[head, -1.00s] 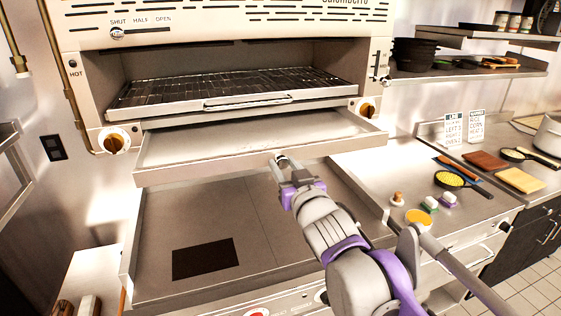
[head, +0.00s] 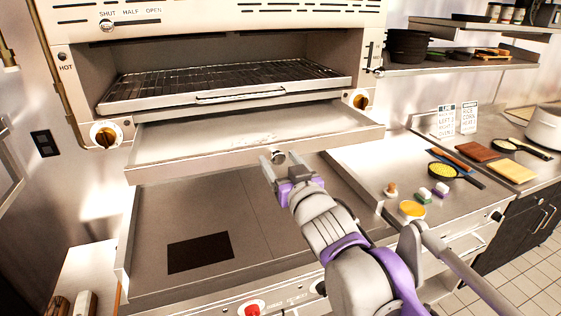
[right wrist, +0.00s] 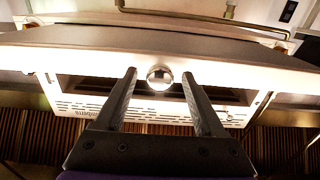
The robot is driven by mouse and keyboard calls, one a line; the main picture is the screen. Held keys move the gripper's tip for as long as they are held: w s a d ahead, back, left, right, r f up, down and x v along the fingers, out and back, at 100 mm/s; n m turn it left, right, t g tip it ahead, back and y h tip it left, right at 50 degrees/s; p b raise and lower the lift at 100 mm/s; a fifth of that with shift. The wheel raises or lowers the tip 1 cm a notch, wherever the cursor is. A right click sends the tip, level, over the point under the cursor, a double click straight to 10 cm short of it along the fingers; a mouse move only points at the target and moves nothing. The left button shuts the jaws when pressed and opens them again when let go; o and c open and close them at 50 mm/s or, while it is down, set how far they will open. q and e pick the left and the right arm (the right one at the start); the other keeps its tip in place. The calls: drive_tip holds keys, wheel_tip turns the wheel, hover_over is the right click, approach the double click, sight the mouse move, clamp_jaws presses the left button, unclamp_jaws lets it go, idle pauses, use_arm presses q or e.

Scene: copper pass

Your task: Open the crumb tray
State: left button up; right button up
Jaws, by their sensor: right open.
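The crumb tray (head: 205,138) is a wide, shallow pale metal tray. It sticks out well from under the wire rack of the salamander oven, with some crumbs on its bare floor. A round metal knob (head: 278,156) sits on its front edge. My right gripper (head: 273,158) is open at the tray's front. In the right wrist view the shiny knob (right wrist: 159,77) shows between and just beyond the two spread fingers (right wrist: 160,85); I see no finger touching it. My left gripper is not in view.
The oven's wire rack (head: 225,86) is above the tray. A flat griddle (head: 210,215) with a dark square plate (head: 200,252) lies below.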

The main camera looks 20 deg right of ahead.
drive_tip(key=shift+s, duration=0.1)
drive_tip(key=s+b, duration=0.1)
drive_tip(key=s, duration=0.9)
drive_tip(key=shift+s+d+b, duration=0.2)
drive_tip(key=shift+s+b, duration=0.15)
drive_tip(key=shift+f, duration=0.1)
drive_tip(key=s+d+f+m+g+h, duration=0.1)
drive_tip(key=s+f+g, duration=0.3)
drive_tip(key=f, duration=1)
drive_tip(key=s+d+f+g+h, duration=0.1)
drive_tip(key=s+f+g, duration=0.3)
drive_tip(key=f, duration=0.9)
drive_tip(key=s+a+f+g+y, duration=0.1)
drive_tip(key=s+a+f+g, duration=0.1)
drive_tip(key=s+f+g, duration=0.2)
drive_tip(key=s+f, duration=0.3)
drive_tip(key=f, duration=0.2)
drive_tip(key=shift+a+n+g, duration=0.2)
drive_tip(key=shift+n+g, duration=0.1)
